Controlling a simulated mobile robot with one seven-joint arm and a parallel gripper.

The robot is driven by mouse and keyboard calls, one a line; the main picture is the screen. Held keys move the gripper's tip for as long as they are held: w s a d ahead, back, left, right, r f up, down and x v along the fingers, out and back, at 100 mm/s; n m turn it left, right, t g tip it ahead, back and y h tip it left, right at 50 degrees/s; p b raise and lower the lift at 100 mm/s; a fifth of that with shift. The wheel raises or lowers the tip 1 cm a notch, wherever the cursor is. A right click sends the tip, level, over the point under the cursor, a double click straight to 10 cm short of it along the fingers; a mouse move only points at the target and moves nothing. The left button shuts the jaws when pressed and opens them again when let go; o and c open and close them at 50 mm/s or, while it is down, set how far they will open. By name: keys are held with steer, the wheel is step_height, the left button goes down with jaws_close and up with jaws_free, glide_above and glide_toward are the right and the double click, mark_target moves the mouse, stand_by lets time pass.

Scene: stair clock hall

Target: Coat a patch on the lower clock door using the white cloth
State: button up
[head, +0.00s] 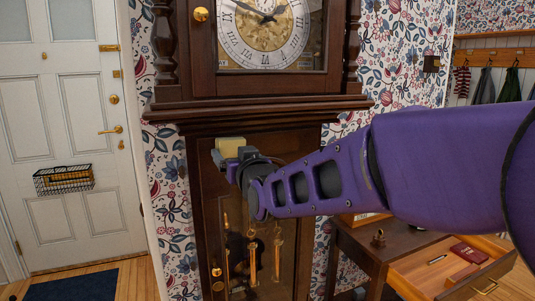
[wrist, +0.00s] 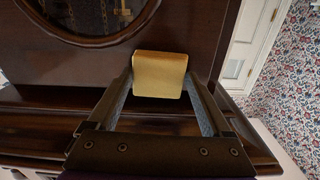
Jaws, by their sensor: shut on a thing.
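The tall dark-wood clock's lower door (head: 207,215) has a glass pane with brass weights behind it. It also shows in the wrist view as a dark wood panel (wrist: 215,35) with a rounded window. My gripper (head: 236,160) is at the door's upper part, below the moulding. It is shut on a pale yellowish block-like pad (head: 231,145), which also shows between the fingers in the wrist view (wrist: 160,74). The pad looks cream rather than white, and I cannot tell whether it is the cloth. It is close to the door; whether it touches is unclear.
The clock's moulding (head: 255,108) juts out just above my gripper. At the right, a small table has an open drawer (head: 425,281) holding a dark red book (head: 468,252) and a pen. A white door (head: 65,125) with a wire basket (head: 63,180) stands at the left.

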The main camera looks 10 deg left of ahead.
steer(key=shift+s+a, duration=0.4)
steer(key=shift+a, duration=0.35)
steer(key=shift+s, duration=0.1)
